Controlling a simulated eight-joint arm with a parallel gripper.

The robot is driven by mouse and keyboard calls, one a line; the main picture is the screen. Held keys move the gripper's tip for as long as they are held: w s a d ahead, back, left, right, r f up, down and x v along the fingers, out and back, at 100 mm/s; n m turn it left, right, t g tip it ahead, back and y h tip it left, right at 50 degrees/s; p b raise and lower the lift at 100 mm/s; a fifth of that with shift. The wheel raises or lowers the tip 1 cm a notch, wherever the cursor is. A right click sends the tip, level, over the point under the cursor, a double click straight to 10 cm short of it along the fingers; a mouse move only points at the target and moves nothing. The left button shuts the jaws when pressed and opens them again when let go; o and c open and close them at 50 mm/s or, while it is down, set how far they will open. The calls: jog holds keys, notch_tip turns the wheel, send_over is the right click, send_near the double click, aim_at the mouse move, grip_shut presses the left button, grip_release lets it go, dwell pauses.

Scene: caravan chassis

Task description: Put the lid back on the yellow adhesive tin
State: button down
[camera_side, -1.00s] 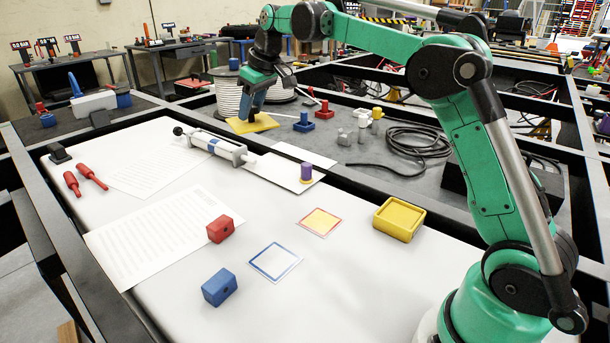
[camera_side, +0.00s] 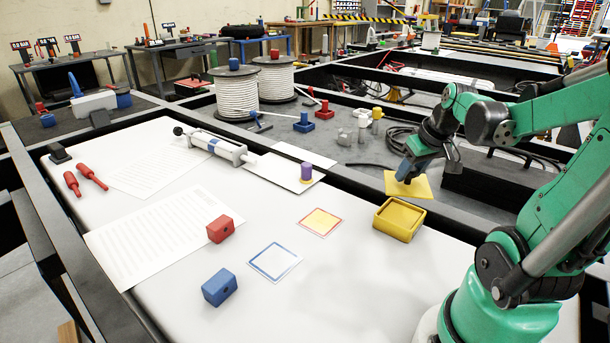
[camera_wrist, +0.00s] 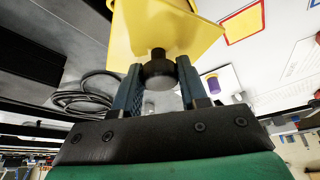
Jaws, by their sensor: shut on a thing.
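The yellow adhesive tin (camera_side: 398,221) is a square, open-topped box at the right of the white work surface. Its lid (camera_side: 408,186) is a flat yellow square plate. My gripper (camera_side: 405,172) is shut on the lid and holds it in the air, a little above and behind the tin in the side view. The lid looks apart from the tin. In the wrist view the blue fingers (camera_wrist: 160,80) close on a dark round knob (camera_wrist: 159,71) on the lid (camera_wrist: 195,40). The lid's middle is partly hidden by the fingers in the side view.
A red block (camera_side: 220,229) and a blue block (camera_side: 219,288) sit further left. The black frame rail (camera_side: 352,193) runs behind the tin. The white surface around the tin is mostly clear.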

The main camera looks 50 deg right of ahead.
aim_at(411, 189)
jog(key=shift+f, duration=3.1)
jog(key=shift+f, duration=0.15)
grip_release()
jog(key=shift+r, duration=3.5)
